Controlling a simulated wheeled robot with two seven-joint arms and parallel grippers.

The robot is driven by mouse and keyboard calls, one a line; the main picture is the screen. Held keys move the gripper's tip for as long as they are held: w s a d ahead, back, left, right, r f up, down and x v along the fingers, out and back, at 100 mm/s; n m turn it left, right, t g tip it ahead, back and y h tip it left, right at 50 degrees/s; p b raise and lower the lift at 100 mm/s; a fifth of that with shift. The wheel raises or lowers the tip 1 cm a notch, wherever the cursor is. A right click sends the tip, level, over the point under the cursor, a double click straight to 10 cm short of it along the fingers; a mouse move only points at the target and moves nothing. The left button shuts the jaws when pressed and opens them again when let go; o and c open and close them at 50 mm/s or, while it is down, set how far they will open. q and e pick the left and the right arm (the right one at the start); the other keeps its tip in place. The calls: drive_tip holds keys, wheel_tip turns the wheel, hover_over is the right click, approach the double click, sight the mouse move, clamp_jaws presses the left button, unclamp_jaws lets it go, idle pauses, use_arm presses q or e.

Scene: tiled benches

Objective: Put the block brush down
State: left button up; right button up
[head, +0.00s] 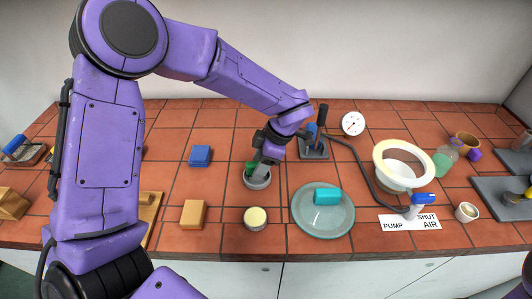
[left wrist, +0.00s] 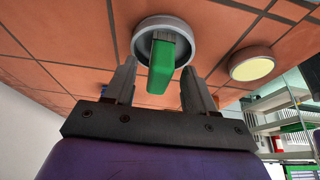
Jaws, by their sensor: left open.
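In the head view the green block (head: 250,168) is partly hidden by my gripper, over the grey dish (head: 257,184). My left gripper (head: 262,170) points down at the dish. In the left wrist view its two fingers stand apart, one on each side of the green block, with gaps visible. My right gripper is not in view.
A cream-topped round tin (head: 255,216), a tan block (head: 193,214) and a blue block (head: 200,156) stand nearby. A glass plate (head: 322,226) bears a teal block (head: 327,196). A black-handled stand (head: 314,150) and a large cream ring vessel (head: 402,166) are to the right.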

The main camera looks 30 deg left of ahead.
use_arm(q)
drive_tip(key=v, duration=1.1)
drive_tip(key=shift+b, duration=0.3)
